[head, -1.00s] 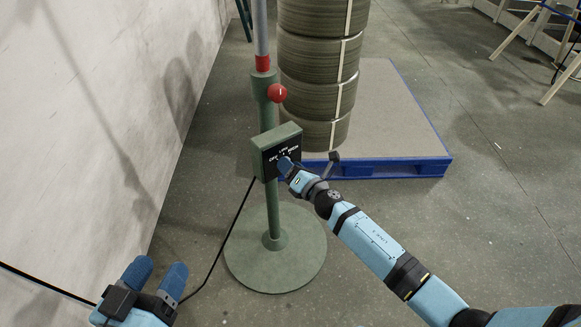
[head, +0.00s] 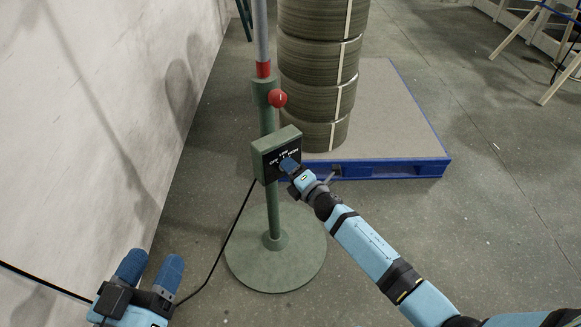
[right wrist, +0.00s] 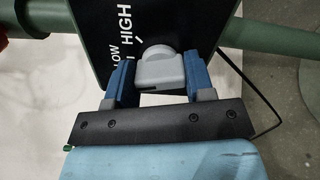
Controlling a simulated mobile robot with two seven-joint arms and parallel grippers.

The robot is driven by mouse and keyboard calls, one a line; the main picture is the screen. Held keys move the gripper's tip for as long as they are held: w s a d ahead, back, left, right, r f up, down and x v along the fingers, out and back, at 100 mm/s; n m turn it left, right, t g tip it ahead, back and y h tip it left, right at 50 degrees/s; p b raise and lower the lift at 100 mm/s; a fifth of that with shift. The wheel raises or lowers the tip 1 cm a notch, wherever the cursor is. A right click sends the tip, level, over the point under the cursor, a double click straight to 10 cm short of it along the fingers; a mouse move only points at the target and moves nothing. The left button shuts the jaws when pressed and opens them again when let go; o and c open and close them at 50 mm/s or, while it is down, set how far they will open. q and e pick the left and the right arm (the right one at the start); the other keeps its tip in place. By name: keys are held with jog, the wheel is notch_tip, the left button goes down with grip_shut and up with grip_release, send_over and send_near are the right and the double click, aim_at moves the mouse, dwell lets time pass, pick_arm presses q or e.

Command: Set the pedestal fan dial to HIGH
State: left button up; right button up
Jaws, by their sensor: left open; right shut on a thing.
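The pedestal fan's green control box (head: 262,144) sits on its post, with a black face lettered OFF, LOW and HIGH. The grey dial (right wrist: 160,70) shows in the right wrist view, between the blue fingers of my right gripper (right wrist: 158,82). The gripper is shut on the dial; in the head view its fingers (head: 289,164) cover it. The word HIGH (right wrist: 124,30) and part of LOW lie left of the dial in the wrist view; the dial's exact setting cannot be told. My left gripper (head: 151,266) is open and empty at the lower left, away from the fan.
The fan's round base (head: 275,265) stands on the concrete floor. A red knob (head: 277,98) juts from the post above the box. A stack of coils (head: 320,60) on a blue-edged pallet (head: 410,167) stands behind. A white wall is at the left; a black cable trails from the box.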

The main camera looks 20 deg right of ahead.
jog(key=shift+r+m, duration=0.1)
jog(key=shift+m, duration=0.5)
pick_arm(q)
notch_tip(320, 180, up, 5)
jog(key=t+p, duration=0.2)
jog(key=p, duration=0.1)
pick_arm(e)
jog(key=m, duration=0.4)
jog(key=shift+m+p, duration=0.45)
jog(key=shift+m, duration=0.25)
jog(key=m+p, duration=0.2)
jog(key=m, duration=0.2)
pick_arm(q)
jog(key=a+f+g+y+p, duration=0.1)
jog(key=a+f+g+y, duration=0.1)
jog(key=f, duration=0.6)
jog(key=shift+s+a+n+g+y, duration=0.3)
jog(key=shift+a+g+y, duration=0.15)
jog(key=shift+g, duration=0.35)
pick_arm(e)
jog(key=shift+f+m, duration=0.25)
jog(key=shift+m, duration=0.75)
pick_arm(q)
jog(key=shift+a, duration=0.1)
pick_arm(e)
jog(key=o, duration=0.9)
jog(key=shift+s, duration=0.1)
